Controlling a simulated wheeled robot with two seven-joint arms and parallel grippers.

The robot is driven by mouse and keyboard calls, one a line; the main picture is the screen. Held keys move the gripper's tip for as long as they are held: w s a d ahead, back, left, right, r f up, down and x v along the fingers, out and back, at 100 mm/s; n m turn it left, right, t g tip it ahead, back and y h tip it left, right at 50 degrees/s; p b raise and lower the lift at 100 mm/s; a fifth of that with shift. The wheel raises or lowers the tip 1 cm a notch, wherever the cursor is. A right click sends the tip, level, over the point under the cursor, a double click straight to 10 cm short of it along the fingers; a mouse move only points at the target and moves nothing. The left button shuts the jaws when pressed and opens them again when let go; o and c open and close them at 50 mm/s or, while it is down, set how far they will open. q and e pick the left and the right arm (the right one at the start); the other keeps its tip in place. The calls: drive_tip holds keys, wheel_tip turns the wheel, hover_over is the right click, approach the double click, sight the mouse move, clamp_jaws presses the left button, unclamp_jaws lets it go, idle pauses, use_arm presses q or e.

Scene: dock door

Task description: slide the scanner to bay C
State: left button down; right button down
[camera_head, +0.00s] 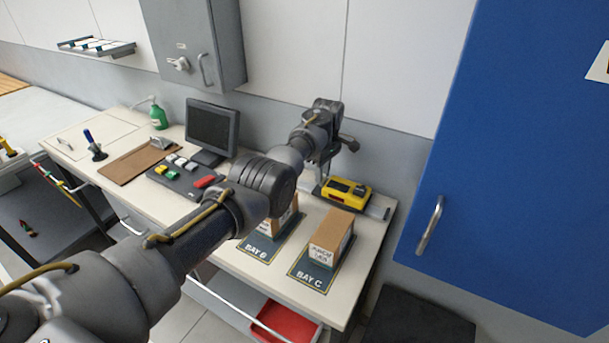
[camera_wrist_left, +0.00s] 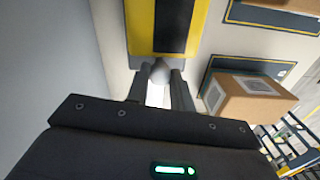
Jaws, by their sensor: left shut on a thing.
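The scanner (camera_head: 345,192) is a yellow and black block on a pale rail (camera_head: 377,211) along the back of the worktable, roughly behind the box on the bay C mat (camera_head: 312,281). In the left wrist view the scanner (camera_wrist_left: 140,32) fills the top middle, with a round grey knob (camera_wrist_left: 159,73) at its near end. My left gripper (camera_wrist_left: 158,88) is shut on this knob. In the head view my left gripper (camera_head: 325,168) points down at the scanner's left end, and the fingertips are partly hidden. My right gripper is not in view.
A cardboard box (camera_head: 332,236) stands on the bay C mat. Another box on the bay B mat (camera_head: 262,252) is partly hidden by my left arm. A monitor (camera_head: 212,127) stands further left. A blue door (camera_head: 500,160) is at right. A red bin (camera_head: 285,322) sits below.

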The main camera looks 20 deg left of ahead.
sight(335, 183)
use_arm(q)
drive_tip(key=d, duration=0.3)
drive_tip(key=shift+s+d, duration=0.25)
drive_tip(key=shift+d, duration=0.3)
drive_tip(key=shift+s, duration=0.1)
drive_tip(key=c, duration=1.2)
unclamp_jaws()
drive_tip(key=shift+d, duration=0.15)
drive_tip(key=shift+r, duration=0.1)
